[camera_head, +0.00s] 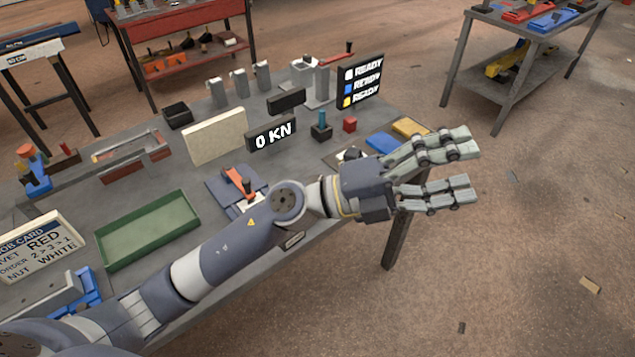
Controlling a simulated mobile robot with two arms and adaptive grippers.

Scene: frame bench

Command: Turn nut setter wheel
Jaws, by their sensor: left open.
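My left arm reaches across the bench from the lower left. My left gripper (469,166) is open and empty, with its fingers pointing right, out past the bench's right edge over the floor. I cannot make out a nut setter wheel for certain. A dark plate with a small pale and black part (350,155) lies just behind the gripper's wrist and is partly hidden by it. A blue-grey tool with an orange lever (240,181) stands behind my forearm, partly covered. A grey press-like device with a red-tipped handle (322,82) stands at the back of the bench. My right gripper is out of view.
The grey bench (200,160) carries a green tray (148,232), a job card (40,245), a "0 KN" display (273,135) and a "READY" panel (362,80). Blue (382,142) and yellow (410,128) blocks lie close behind the gripper. The floor at right is mostly clear.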

